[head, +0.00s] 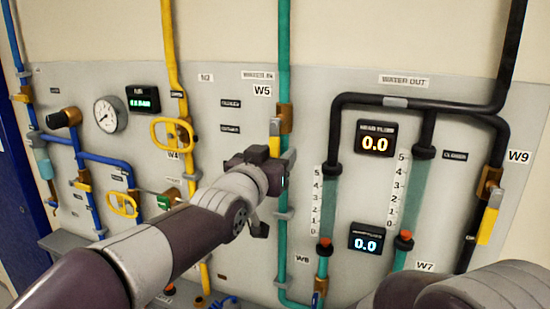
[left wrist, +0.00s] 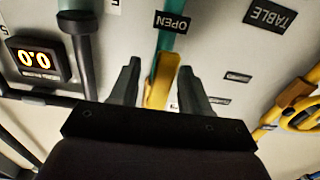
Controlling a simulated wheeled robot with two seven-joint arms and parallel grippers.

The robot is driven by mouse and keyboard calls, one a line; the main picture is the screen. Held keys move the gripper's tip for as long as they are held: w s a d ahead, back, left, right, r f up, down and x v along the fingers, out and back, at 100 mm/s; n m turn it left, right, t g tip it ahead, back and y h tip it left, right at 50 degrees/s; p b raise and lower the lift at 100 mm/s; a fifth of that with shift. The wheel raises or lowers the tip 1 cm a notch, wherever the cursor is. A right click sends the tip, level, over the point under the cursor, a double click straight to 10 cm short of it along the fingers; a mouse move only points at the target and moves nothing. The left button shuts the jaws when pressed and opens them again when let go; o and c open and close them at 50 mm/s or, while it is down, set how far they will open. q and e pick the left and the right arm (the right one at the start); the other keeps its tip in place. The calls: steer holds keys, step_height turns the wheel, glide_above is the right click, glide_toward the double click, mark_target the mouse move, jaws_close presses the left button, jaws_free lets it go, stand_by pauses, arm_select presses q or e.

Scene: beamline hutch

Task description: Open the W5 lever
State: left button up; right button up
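The W5 valve (head: 284,118) is a brass body on the green vertical pipe, beside the W5 label (head: 262,91). Its yellow lever (head: 275,134) shows just above my left gripper (head: 262,160), which hides the lower part. In the left wrist view the yellow lever (left wrist: 162,80) lies between the two dark fingers of my left gripper (left wrist: 159,68). The fingers are apart, one on each side, with a narrow gap visible on the left; contact on the right cannot be told. An OPEN label (left wrist: 172,23) is beyond the fingertips. My right gripper is not in view.
Yellow pipework with a yellow handle (head: 171,134) is left of the gripper. Flow tubes (head: 328,205) and lit 0.0 displays (head: 375,139) are to the right. The W9 valve's yellow lever (head: 488,225) hangs at the far right. My right arm shows at the lower right.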

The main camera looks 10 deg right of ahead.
arm_select(q)
steer(key=shift+f, duration=0.1)
steer(key=shift+s+a+f, duration=0.1)
steer(key=b+v, duration=0.4)
steer(key=v, duration=0.8)
steer(key=shift+s+a+r+b, duration=0.15)
steer(key=shift+r+b, duration=0.05)
steer(key=shift+b, duration=0.1)
